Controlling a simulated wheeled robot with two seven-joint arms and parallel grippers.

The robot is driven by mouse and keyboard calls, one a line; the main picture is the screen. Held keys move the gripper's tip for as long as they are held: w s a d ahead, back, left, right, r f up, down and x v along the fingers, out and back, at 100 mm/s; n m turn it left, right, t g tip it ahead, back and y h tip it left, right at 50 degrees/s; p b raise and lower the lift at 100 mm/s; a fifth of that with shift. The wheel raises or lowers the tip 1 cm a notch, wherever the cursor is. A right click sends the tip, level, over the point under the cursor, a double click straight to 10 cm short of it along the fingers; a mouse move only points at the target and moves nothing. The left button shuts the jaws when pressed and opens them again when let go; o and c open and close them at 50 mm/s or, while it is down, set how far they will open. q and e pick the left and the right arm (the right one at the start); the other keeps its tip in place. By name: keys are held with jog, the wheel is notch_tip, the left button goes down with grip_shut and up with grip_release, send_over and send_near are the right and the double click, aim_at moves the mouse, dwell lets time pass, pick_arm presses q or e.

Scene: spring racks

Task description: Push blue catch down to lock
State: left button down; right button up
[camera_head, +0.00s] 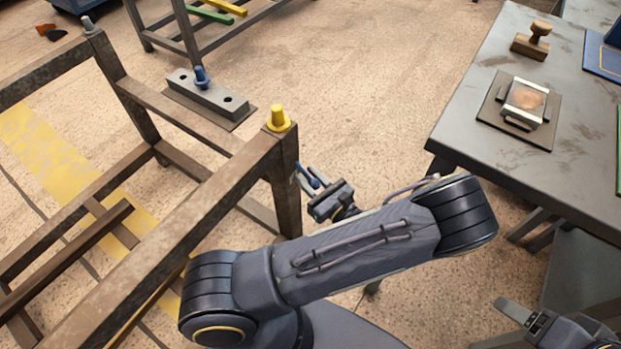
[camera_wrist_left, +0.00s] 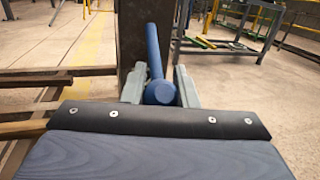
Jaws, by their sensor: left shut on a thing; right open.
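The blue catch (camera_head: 312,177) is a short blue bar beside the front corner post of the brown metal rack (camera_head: 286,165). In the left wrist view the catch (camera_wrist_left: 154,55) runs along the dark post, its rounded end toward the camera between the two fingers. My left gripper (camera_head: 309,195) is shut on the catch, just right of the post. It also shows in the left wrist view (camera_wrist_left: 159,88). Whether the catch is fully down I cannot tell. My right gripper (camera_head: 520,325) is open and empty at the lower right, partly cut off by the frame edge.
A yellow peg (camera_head: 279,119) tops the rack's corner. A grey block with a blue pin (camera_head: 201,78) is behind the rack's side rail. Floor between rack and table is clear.

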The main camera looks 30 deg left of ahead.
aim_at(318, 188)
pick_arm(q)
jog(key=c, duration=1.1)
grip_release()
jog(key=shift+c, duration=0.2)
jog(key=p+v, duration=0.1)
jog(key=v, duration=0.6)
jog(key=shift+s+d+f, duration=0.15)
jog(key=shift+d, duration=0.2)
